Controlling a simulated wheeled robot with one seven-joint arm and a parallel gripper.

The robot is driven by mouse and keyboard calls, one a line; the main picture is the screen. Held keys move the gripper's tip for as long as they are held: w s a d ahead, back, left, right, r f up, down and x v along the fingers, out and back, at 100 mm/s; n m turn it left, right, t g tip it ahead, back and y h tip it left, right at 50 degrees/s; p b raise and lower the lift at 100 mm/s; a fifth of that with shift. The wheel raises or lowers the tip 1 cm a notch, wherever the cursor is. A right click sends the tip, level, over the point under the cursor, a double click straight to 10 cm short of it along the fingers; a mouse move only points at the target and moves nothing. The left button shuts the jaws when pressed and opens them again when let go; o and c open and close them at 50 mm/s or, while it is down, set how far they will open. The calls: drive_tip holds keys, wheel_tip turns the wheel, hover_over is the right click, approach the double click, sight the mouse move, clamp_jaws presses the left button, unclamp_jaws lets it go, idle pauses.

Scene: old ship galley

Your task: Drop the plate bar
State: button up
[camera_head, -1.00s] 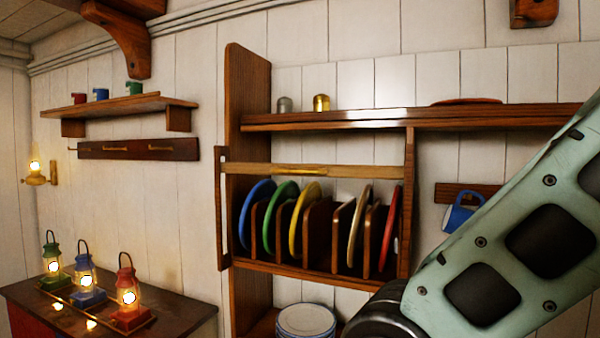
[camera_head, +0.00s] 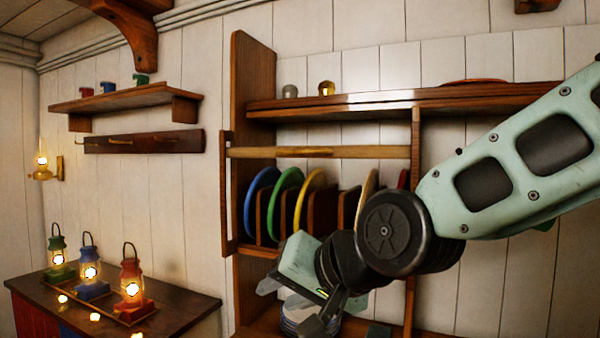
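The plate bar (camera_head: 320,152) is a pale wooden rod lying level across the front of the plate rack, above the plates. Its left end meets a slotted upright (camera_head: 226,195) on the rack's left side. Behind and below it stand a blue plate (camera_head: 258,200), a green plate (camera_head: 284,200), a yellow plate (camera_head: 309,195) and a cream plate (camera_head: 368,186) between wooden dividers; a red one is mostly hidden by my arm. My gripper (camera_head: 290,306) is below the bar and apart from it, in front of the lower shelf. Its fingers look spread, with nothing seen between them.
White plates (camera_head: 297,316) are stacked below the rack, partly behind my gripper. Three lit lanterns, including a red one (camera_head: 131,282), stand on the side cabinet (camera_head: 185,303) at left. A hook rail (camera_head: 145,142) and mug shelf (camera_head: 125,98) are on the wall.

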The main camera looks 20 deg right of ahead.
drive_tip(key=w+d+r+m+t+b, duration=0.2)
drive_tip(key=w+d+r+m+t, duration=0.4)
drive_tip(key=r, duration=0.4)
drive_tip(key=m+t+h+b, duration=0.2)
drive_tip(key=m+t+h, duration=0.15)
drive_tip(key=m, duration=0.25)
approach(301, 152)
drive_tip(key=shift+y, duration=0.25)
drive_tip(key=w+p, duration=0.1)
drive_tip(key=w, duration=0.2)
drive_tip(key=w+p, duration=0.1)
drive_tip(key=w, duration=0.3)
drive_tip(key=w+a+r+p, duration=0.1)
drive_tip(key=w+p, duration=0.1)
drive_tip(key=w, duration=0.2)
clamp_jaws()
